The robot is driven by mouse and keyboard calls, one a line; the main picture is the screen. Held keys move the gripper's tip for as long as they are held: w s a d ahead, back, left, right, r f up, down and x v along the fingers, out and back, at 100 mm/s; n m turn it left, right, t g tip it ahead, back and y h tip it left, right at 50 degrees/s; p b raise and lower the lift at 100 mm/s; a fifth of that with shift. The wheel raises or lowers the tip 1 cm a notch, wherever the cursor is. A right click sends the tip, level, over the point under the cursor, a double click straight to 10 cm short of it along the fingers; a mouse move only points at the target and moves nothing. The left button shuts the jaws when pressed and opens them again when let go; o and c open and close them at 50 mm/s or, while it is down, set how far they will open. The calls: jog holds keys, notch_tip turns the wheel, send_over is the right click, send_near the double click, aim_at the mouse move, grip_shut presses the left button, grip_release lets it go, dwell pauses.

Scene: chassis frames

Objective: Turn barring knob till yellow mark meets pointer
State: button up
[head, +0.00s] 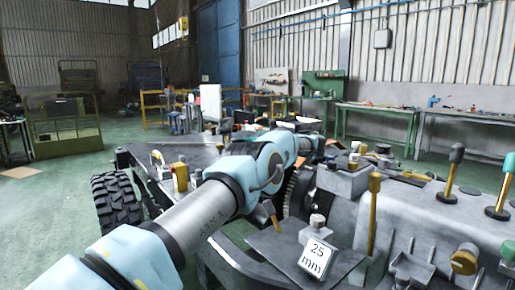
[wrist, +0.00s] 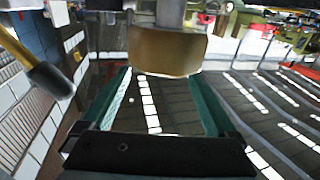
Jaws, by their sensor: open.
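In the wrist view, a brass-coloured round knob (wrist: 166,51) on a grey shaft lies at the tips of my gripper (wrist: 158,76). My gripper's two teal fingers are spread apart, and the knob is near the gap between their tips. I cannot tell whether they touch it. In the head view my own arm covers the gripper and most of the spot it reaches. A dark toothed wheel (head: 296,188) shows partly beside my arm on the chassis. I cannot make out a yellow mark or a pointer in either view.
A brass knob (head: 464,259) and black-topped levers (head: 451,170) stand on the grey housing at the right. A black tyre (head: 117,200) is at the left.

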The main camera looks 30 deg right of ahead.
notch_tip(320, 180, up, 6)
dwell(0.6)
